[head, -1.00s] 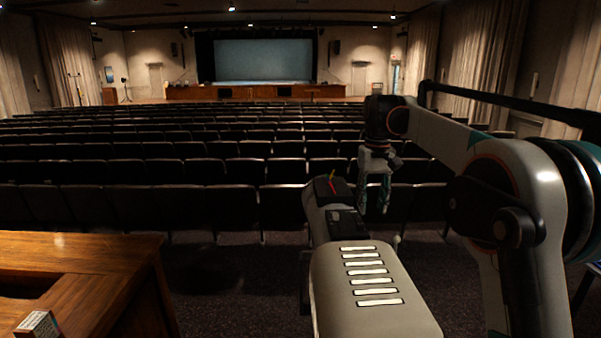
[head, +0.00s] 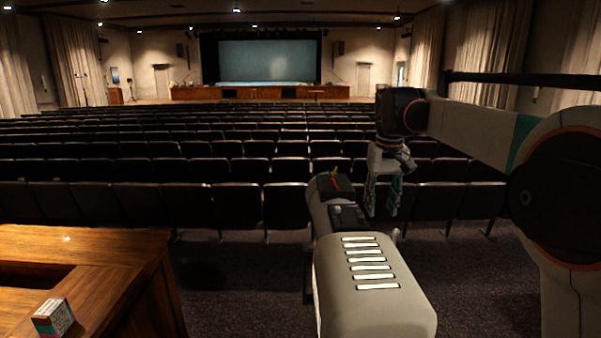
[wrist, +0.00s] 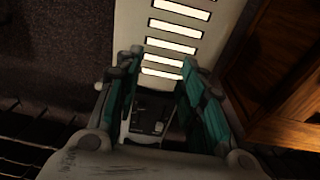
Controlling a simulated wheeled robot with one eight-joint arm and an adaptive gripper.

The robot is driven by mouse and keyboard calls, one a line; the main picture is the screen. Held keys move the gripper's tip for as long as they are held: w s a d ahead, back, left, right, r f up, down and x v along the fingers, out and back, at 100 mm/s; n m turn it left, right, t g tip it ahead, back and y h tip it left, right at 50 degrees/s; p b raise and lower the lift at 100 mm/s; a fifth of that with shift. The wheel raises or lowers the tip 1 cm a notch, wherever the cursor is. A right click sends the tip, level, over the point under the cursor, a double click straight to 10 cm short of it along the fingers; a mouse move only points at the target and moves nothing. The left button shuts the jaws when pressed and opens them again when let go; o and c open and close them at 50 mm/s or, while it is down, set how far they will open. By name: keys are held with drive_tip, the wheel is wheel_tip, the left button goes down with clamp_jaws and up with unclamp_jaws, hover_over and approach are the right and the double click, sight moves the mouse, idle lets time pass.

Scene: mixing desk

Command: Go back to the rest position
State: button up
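My gripper (head: 384,196) hangs fingers down in the head view, to the right of my own base, in front of the dark seats. In the wrist view my gripper (wrist: 160,92) shows its two teal-lined fingers standing apart with nothing between them. Behind the gap I see my own base with its light strips. The fingers look open and empty.
A wooden desk (head: 105,262) stands at the lower left, with a small box (head: 53,317) on its top. The desk's side also shows in the wrist view (wrist: 285,75). Rows of dark seats (head: 290,206) fill the hall ahead. Dark carpet (head: 235,290) lies clear between desk and base.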

drive_tip(key=s+t, duration=0.3)
drive_tip(key=s, duration=1.7)
drive_tip(key=s+f+t, duration=0.3)
drive_tip(key=s+f, duration=0.8)
drive_tip(key=s, duration=0.3)
wheel_tip(320, 180, down, 33)
drive_tip(key=b, duration=3.2)
drive_tip(key=shift+s+a+b, duration=0.15)
drive_tip(key=shift+s+b, duration=0.1)
drive_tip(key=shift+b, duration=0.1)
